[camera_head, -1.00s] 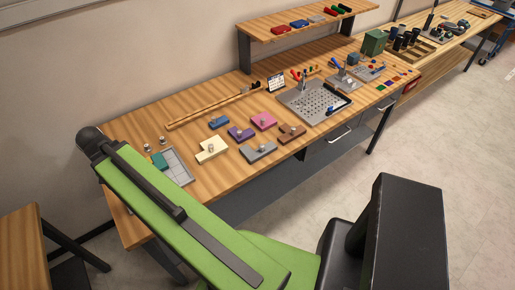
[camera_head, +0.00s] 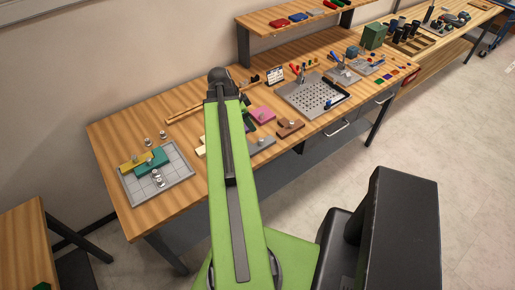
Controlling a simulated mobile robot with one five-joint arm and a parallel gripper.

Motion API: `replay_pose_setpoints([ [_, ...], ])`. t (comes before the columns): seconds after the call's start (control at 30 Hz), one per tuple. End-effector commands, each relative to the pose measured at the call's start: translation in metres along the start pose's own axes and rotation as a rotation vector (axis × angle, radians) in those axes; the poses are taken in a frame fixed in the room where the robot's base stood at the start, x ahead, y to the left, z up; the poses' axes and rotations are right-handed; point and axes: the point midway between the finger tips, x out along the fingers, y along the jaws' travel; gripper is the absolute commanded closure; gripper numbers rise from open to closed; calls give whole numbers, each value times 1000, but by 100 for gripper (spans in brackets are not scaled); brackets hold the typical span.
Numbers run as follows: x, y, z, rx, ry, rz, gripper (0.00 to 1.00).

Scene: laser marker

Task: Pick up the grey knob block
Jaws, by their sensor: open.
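The grey knob block (camera_head: 263,147) lies on the wooden bench, just right of my green arm. It is a flat block with a small metal knob on top, and my arm hides its left part. My arm reaches up across the middle of the bench. Its black far joint stands out above the row of blocks. My gripper does not show; the arm itself blocks the view of where it might be.
A pink block (camera_head: 264,114) and a brown block (camera_head: 290,127) lie close behind and right of the grey one. A cream block (camera_head: 201,150) peeks out left of my arm. A gridded plate (camera_head: 180,178) carries yellow and teal blocks. A perforated plate (camera_head: 300,101) lies farther right.

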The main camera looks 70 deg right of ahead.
Motion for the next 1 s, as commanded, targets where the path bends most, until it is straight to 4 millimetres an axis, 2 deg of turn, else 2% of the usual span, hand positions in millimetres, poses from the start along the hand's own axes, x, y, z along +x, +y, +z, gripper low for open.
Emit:
replay_pose_setpoints([
  [0.03,22,0,4,1,0,1,53],
  [0.33,86,0,4,-2,0,0,53],
  [0.4,92,0,3,-2,0,0,53],
  [0.63,96,0,1,-2,0,0,53],
  [0.9,140,1,4,-2,0,0,53],
  [1.0,146,1,2,-2,-1,0,53],
])
